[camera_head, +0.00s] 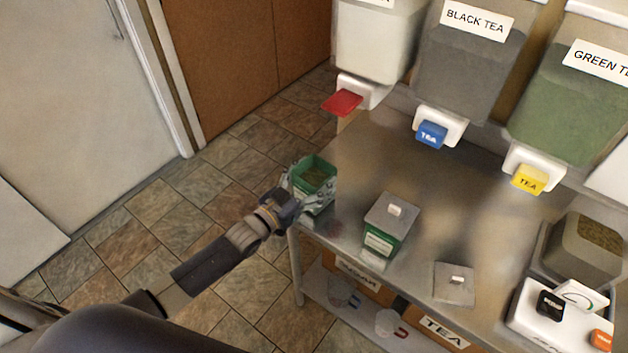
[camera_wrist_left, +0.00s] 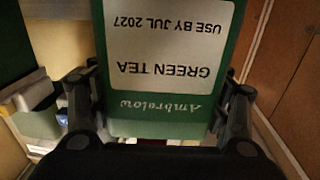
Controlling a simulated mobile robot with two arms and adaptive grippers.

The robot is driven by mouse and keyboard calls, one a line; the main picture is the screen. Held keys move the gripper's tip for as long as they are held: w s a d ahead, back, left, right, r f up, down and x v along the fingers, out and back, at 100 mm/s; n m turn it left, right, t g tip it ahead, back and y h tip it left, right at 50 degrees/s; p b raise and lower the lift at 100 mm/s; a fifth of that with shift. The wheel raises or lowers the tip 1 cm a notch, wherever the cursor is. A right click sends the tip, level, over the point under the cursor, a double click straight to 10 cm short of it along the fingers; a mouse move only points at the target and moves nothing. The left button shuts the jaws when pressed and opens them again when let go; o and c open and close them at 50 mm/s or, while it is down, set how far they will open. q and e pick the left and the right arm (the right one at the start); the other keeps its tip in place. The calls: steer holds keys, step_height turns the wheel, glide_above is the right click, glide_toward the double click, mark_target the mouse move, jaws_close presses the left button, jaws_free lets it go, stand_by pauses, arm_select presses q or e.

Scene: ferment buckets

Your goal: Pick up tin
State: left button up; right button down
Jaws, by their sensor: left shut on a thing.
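A green open tin (camera_head: 315,172) with dark tea inside is held at the left end of the steel table. My left gripper (camera_head: 297,187) is shut on it. In the left wrist view the tin (camera_wrist_left: 165,60) fills the space between the fingers, and its white label, upside down, reads "GREEN TEA" and "USE BY JUL 2027". Whether the tin touches the table cannot be told. A second green tin (camera_head: 380,243) with a grey lid stands on the table to the right. My right gripper is not in view.
Tea dispensers with red (camera_head: 342,102), blue (camera_head: 431,134) and yellow (camera_head: 528,180) levers hang above. Boxes sit on the lower shelf. Open floor lies left.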

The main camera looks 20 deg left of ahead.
arm_select(q)
steer(key=shift+r, duration=0.4)
steer(key=s+d+r+b, duration=0.1)
steer(key=s+r+b, duration=0.1)
steer(key=s, duration=0.6)
steer(key=s+d+r+b, duration=0.1)
steer(key=s+r+b, duration=0.1)
steer(key=s, duration=0.6)
steer(key=shift+d, duration=0.25)
steer(key=s+a+r+n+t+y+b, duration=0.1)
steer(key=s+a+r+n+y, duration=0.2)
steer(key=s+y, duration=0.3)
steer(key=shift+s+a+n+t+y, duration=0.2)
steer(key=shift+a+n+t+y, duration=0.1)
steer(key=shift+a+n+y, duration=0.5)
